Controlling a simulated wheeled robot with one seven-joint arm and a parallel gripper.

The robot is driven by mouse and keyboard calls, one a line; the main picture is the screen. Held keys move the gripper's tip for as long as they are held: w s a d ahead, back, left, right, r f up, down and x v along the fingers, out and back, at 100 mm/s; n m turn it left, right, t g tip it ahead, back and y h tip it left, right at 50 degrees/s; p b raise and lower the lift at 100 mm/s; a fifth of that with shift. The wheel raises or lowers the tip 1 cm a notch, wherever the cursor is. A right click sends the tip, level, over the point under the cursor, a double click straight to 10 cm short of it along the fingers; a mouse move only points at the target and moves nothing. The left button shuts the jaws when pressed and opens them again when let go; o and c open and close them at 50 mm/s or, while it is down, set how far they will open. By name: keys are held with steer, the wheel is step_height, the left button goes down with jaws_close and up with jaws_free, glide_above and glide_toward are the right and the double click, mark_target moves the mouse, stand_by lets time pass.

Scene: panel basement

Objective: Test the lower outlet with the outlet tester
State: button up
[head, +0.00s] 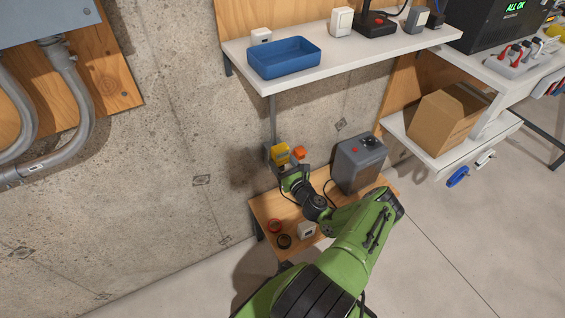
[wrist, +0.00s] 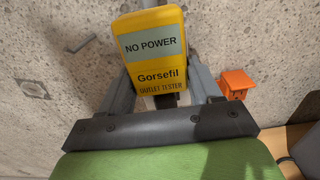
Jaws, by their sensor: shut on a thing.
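The yellow outlet tester (wrist: 157,58) is held between the two grey fingers of my gripper (wrist: 162,88) in the wrist view. Its display reads "NO POWER". In the head view the tester (head: 280,151) is close to the concrete wall, at the foot of a grey conduit (head: 272,118) that runs down from the white shelf. My gripper (head: 288,172) is just below it there. The outlet behind the tester is mostly hidden, so I cannot tell whether the tester is plugged in. An orange block-like thing (wrist: 237,82) is right of the tester, also in the head view (head: 298,154).
Below is a wooden bench (head: 265,209) with a grey box (head: 359,163), red and black tape rolls (head: 284,241) and a small white box (head: 306,230). The white shelf (head: 345,58) above carries a blue tray (head: 284,58). A cardboard box (head: 447,120) stands right.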

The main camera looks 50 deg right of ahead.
steer(key=shift+w, duration=0.1)
steer(key=o, duration=1.5)
steer(key=shift+c, duration=0.2)
steer(key=p+v, duration=0.4)
steer(key=v, duration=1.1)
steer(key=shift+s, duration=0.4)
